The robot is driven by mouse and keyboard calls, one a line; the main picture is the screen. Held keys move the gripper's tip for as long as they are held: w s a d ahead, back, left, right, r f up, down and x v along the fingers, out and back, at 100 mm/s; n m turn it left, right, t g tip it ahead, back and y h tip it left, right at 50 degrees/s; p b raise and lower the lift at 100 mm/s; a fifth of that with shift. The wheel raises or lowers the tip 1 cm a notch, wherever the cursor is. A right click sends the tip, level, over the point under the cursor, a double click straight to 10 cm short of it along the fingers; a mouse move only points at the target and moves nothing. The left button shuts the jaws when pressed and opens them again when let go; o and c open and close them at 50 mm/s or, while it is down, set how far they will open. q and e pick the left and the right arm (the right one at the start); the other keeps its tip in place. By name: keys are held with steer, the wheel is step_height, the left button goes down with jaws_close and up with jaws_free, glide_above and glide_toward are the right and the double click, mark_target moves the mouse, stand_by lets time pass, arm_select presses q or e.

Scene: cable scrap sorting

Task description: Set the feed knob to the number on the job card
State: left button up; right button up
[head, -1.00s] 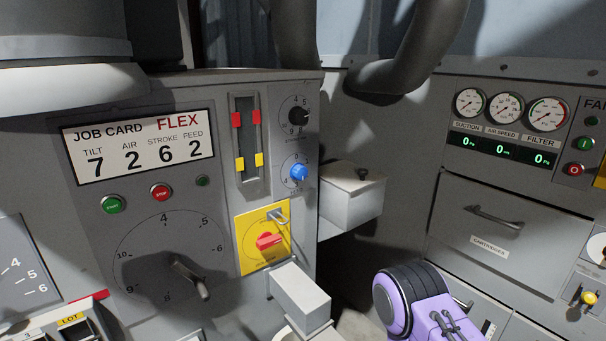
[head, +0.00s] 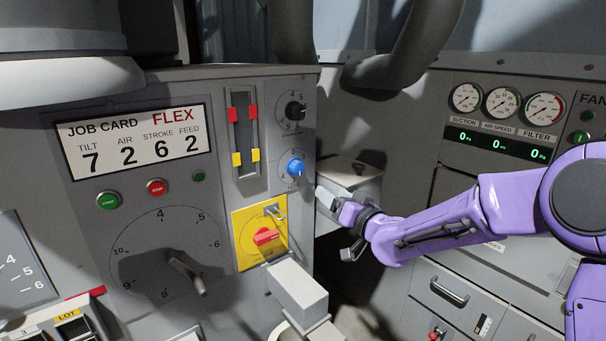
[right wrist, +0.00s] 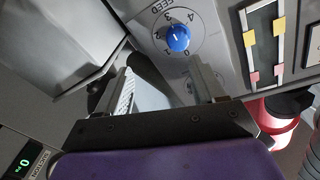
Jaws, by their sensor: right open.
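The job card (head: 137,142) on the grey panel reads FLEX, with tilt 7, air 2, stroke 6 and feed 2. The blue feed knob (head: 296,167) sits on a numbered dial at the panel's right side. It also shows in the right wrist view (right wrist: 178,38), with the FEED label beside it; its small white mark is too small to read surely against the numbers. My right gripper (head: 338,222) is open and empty, below and right of the knob, apart from it. In the right wrist view its fingers (right wrist: 168,85) point toward the dial. My left gripper is out of view.
A black knob (head: 296,109) is above the feed knob. Red and yellow sliders (head: 244,135) stand to its left, a red switch on a yellow plate (head: 265,237) below. A grey box (head: 350,178) juts out behind my right gripper.

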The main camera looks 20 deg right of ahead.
mark_target(300, 170)
steer(key=w+a+n+p, duration=0.1)
steer(key=w, duration=0.2)
steer(key=w+a+r+n+y+p, duration=0.1)
steer(key=w+a, duration=0.1)
steer(key=w, duration=0.2)
steer(key=w+a+r+g+y+p, duration=0.1)
steer(key=w, duration=0.3)
steer(key=shift+w+a+r+n+p, duration=0.1)
steer(key=shift+a+r+n+p, duration=0.2)
steer(key=shift+a+n, duration=0.1)
steer(key=c, duration=1.1)
